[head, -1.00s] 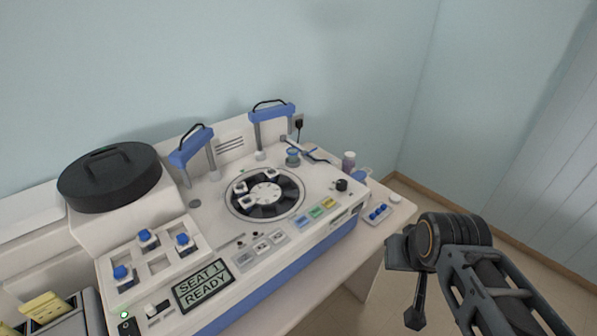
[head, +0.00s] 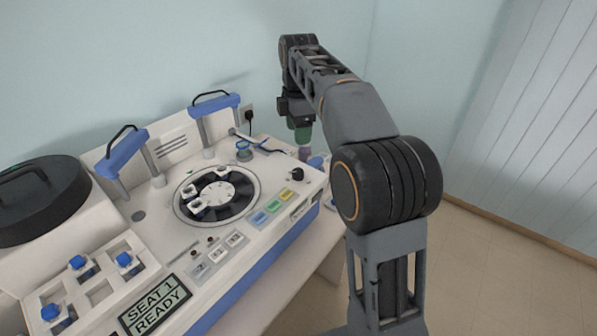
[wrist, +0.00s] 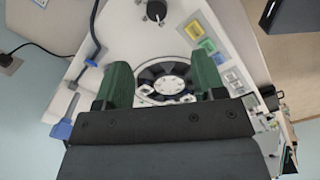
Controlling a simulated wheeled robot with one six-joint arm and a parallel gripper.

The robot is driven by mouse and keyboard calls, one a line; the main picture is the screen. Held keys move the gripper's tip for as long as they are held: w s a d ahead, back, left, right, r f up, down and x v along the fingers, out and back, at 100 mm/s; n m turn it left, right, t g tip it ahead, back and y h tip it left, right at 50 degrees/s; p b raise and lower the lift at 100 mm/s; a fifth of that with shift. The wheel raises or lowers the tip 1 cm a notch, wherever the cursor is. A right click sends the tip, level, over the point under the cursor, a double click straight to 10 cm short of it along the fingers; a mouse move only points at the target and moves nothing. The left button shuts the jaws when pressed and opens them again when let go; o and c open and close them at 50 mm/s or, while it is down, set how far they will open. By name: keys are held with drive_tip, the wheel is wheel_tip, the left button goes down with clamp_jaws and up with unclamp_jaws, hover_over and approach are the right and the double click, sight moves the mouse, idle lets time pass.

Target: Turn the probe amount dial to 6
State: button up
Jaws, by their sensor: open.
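A black knob (head: 296,174), which looks like the probe amount dial, stands on the right end of the white staining machine (head: 150,230). In the wrist view the knob (wrist: 155,12) is near the top edge, beyond the fingertips, with a pale pointer mark. Its number scale is too small to read. My gripper (head: 302,134) is raised above the machine's right back end, behind and above the knob. In the wrist view its green fingers (wrist: 160,62) are apart, with nothing between them, and it does not touch the knob.
A round slide carousel (head: 217,192) lies left of the knob, with coloured buttons (head: 272,206) in front. Two blue arms (head: 215,104) rise at the back. The display (head: 155,305) reads SEAT 1 READY.

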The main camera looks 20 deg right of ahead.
sight(298, 171)
drive_tip(key=shift+n, duration=0.4)
drive_tip(key=f, duration=1.4)
drive_tip(key=shift+w, duration=0.4)
drive_tip(key=shift+c, duration=0.2)
drive_tip(key=c, duration=0.9)
